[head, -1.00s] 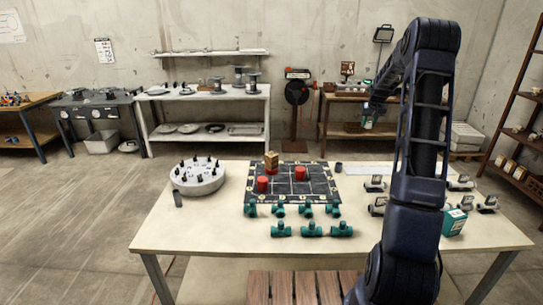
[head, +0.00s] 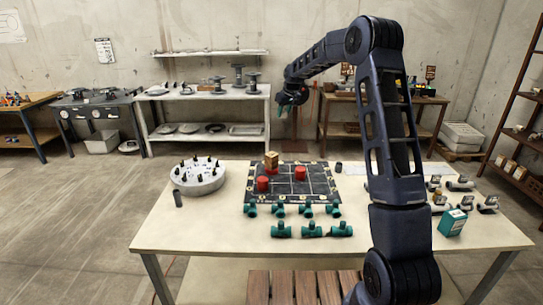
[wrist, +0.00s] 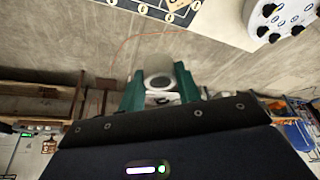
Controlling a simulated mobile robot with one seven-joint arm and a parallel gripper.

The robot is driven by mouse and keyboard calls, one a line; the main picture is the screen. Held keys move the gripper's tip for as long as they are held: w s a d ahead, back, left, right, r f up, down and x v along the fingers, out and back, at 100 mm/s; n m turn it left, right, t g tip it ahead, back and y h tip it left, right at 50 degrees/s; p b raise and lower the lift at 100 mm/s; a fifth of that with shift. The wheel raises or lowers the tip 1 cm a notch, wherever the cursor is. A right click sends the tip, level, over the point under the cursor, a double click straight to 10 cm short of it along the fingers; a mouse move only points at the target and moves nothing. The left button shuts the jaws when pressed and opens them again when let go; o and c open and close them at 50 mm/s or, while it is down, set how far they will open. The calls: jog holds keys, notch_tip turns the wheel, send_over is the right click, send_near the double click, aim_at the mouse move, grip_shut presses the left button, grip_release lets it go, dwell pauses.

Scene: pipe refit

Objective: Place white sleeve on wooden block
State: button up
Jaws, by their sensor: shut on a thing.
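My gripper (head: 291,97) is raised above the far side of the table in the head view, pointing down. In the wrist view its green fingers (wrist: 160,84) are shut on the white sleeve (wrist: 158,70), a short hollow cylinder. The sleeve cannot be made out clearly in the head view. The wooden block (head: 271,157) is a small tan block on top of a red cylinder (head: 271,170) near the back edge of the dark grid board (head: 318,188). My gripper is well above and slightly right of the block in the picture, and apart from it.
Two more red cylinders (head: 300,173) stand on the board. Several teal pipe fittings (head: 312,230) lie in front of it. A round grey holder with black pegs (head: 199,178) is at left. Grey fittings (head: 487,205) and a teal box (head: 452,222) are at right.

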send_over(270, 153)
jog(key=s+d, duration=0.1)
jog(key=n, duration=0.1)
jog(key=f, duration=1.9)
jog(key=shift+s+f, duration=0.15)
jog(key=shift+s, duration=0.05)
jog(key=shift+f, duration=0.1)
jog(key=o, duration=0.9)
jog(key=shift+o, duration=0.2)
